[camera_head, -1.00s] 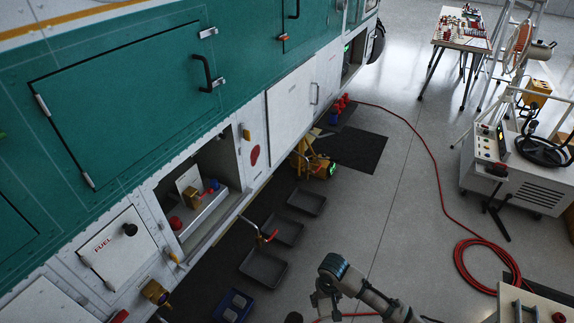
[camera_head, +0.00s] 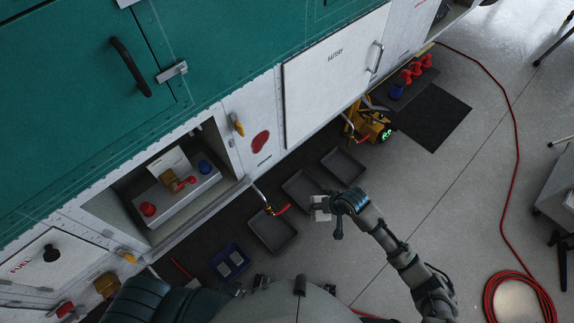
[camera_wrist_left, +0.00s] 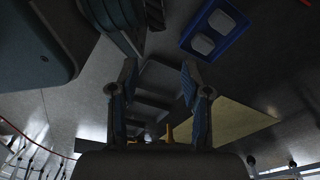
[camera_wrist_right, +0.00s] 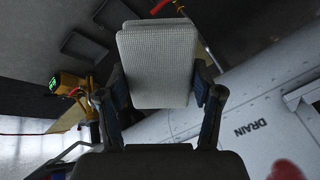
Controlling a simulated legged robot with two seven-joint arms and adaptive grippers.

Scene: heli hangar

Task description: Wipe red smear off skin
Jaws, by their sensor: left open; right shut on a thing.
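The red smear (camera_head: 260,141) is a rounded red patch on the white skin panel (camera_head: 247,112) beside the open bay. A red patch, probably the same smear, shows at the lower right edge of the right wrist view (camera_wrist_right: 286,170). My right gripper (camera_head: 325,207) is shut on a pale woven wiping pad (camera_wrist_right: 157,68), held above the floor trays and apart from the skin. The pad is partly hidden by the gripper in the head view (camera_head: 319,214). My left gripper (camera_wrist_left: 158,78) is open and empty, near a blue tray (camera_wrist_left: 213,28) holding pale pads.
The open bay (camera_head: 165,190) holds red and blue knobs, and its lower edge juts out. Several black trays (camera_head: 272,229) lie along the floor below the skin. A yellow machine (camera_head: 370,127) stands beyond them.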

